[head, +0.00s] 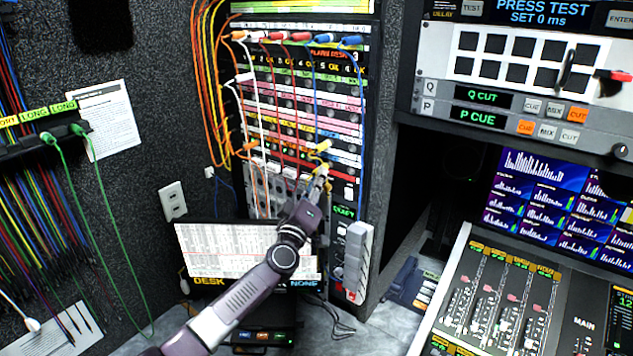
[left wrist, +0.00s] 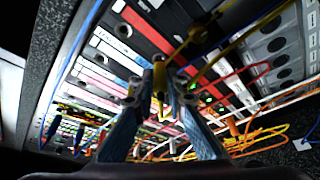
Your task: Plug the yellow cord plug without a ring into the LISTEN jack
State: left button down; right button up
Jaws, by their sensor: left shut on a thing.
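My left gripper (head: 319,176) reaches up to the lower right part of the patch bay rack. It is shut on a yellow plug, which shows between the fingertips in the left wrist view (left wrist: 160,82). The fingers in the wrist view (left wrist: 160,100) pinch it in front of the panel. A second yellow plug (head: 322,147) sits just above the gripper in the head view. I cannot tell whether the held plug carries a ring. The LISTEN label cannot be read, and I cannot tell which jack it marks. My right gripper is not in view.
Orange, white, red and blue cords hang across the patch bay (head: 300,85) around my gripper. The mixing console (head: 485,300) is at right.

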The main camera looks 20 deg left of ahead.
pick_arm(q)
jog(key=shift+w+d, duration=0.1)
jog(key=shift+w, duration=0.1)
jog(key=shift+w, duration=0.25)
jog(key=c, duration=1.8)
grip_release()
jog(key=shift+d, duration=0.1)
jog(key=shift+c, duration=0.2)
jog(key=v, duration=1.2)
